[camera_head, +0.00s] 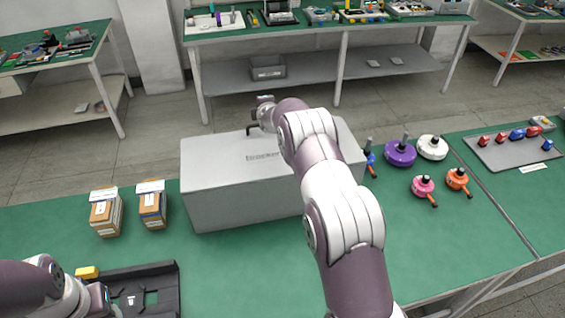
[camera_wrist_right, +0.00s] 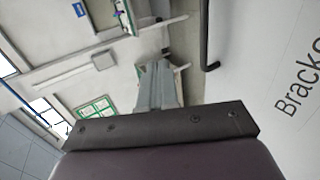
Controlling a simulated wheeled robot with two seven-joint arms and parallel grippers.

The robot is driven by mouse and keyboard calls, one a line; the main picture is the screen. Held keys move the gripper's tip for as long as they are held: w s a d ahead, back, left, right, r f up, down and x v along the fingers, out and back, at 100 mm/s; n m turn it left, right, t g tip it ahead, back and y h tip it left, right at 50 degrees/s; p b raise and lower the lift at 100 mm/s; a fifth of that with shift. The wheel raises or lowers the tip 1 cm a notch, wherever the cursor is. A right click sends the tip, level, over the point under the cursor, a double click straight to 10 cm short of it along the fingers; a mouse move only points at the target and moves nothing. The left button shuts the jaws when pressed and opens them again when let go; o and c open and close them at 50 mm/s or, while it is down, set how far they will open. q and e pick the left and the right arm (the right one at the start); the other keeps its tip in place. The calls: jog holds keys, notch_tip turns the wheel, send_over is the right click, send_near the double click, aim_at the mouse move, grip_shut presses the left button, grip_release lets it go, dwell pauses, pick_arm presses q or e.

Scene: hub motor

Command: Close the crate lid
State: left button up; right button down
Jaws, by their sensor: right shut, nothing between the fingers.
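The crate (camera_head: 240,205) is a pale grey box on the green table, with its lid (camera_head: 220,155) lying flat over the top. The lid has printed lettering, and the wrist view shows part of it on the white lid surface (camera_wrist_right: 275,65). A black bent handle (camera_head: 250,129) is at the lid's far side; it also shows in the wrist view (camera_wrist_right: 206,40). My right gripper (camera_head: 264,101) is shut and empty at the far edge of the lid; contact is unclear. My left gripper (camera_head: 104,298) is at the bottom left, its fingers hard to make out.
Two small box stacks (camera_head: 106,213) stand left of the crate. A black tray (camera_head: 165,275) and yellow block (camera_head: 88,272) are near my left gripper. Purple (camera_head: 400,154), white, pink and orange hub parts lie right of the crate. The table is clear in front of the crate.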

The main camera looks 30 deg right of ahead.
jog(key=w+f, duration=0.2)
jog(key=f, duration=0.1)
jog(key=w+d+f, duration=0.1)
jog(key=f, duration=0.1)
jog(key=shift+w, duration=0.15)
pick_arm(q)
jog(key=shift+w+f, duration=0.15)
jog(key=shift+f, duration=0.15)
pick_arm(e)
jog(key=shift+w+f, duration=0.35)
jog(key=shift+f, duration=0.55)
jog(key=r, duration=0.1)
jog(key=r+p, duration=0.1)
jog(key=r, duration=0.1)
jog(key=shift+s+d+r, duration=0.15)
jog(key=shift+d+r, duration=0.05)
pick_arm(q)
jog(key=r, duration=0.1)
jog(key=a+r+p, duration=0.1)
jog(key=shift+r, duration=0.35)
pick_arm(e)
notch_tip(320, 180, up, 10)
jog(key=s+a, duration=0.1)
jog(key=s, duration=0.1)
jog(key=shift+s+r, duration=0.15)
